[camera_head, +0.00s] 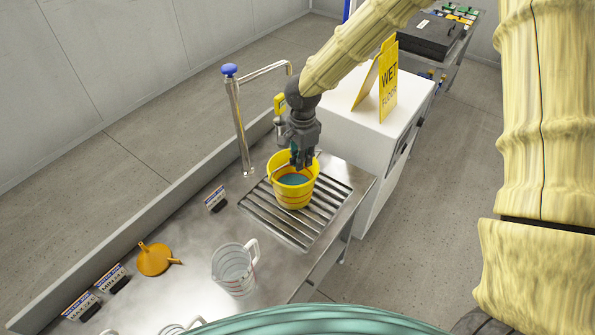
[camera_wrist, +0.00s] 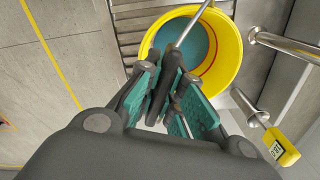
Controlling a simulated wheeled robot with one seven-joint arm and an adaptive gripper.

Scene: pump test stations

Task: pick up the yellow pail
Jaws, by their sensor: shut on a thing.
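The yellow pail (camera_head: 294,196) stands upright on the slatted drain grate of the metal bench in the head view, with blue-green liquid inside. In the wrist view the pail (camera_wrist: 231,58) fills the upper middle, and its thin metal handle crosses over the opening. My gripper (camera_head: 302,160) is right at the pail's back rim. In the wrist view my gripper (camera_wrist: 172,95) has its green-padded fingers closed around the handle. Whether the pail's base touches the grate is hard to tell.
A clear measuring jug (camera_head: 235,268) and an orange funnel (camera_head: 154,259) stand on the bench left of the grate (camera_head: 322,212). A blue-topped tap (camera_head: 236,120) rises behind. A white cabinet (camera_head: 375,160) with a yellow wet floor sign (camera_head: 388,85) is at the right.

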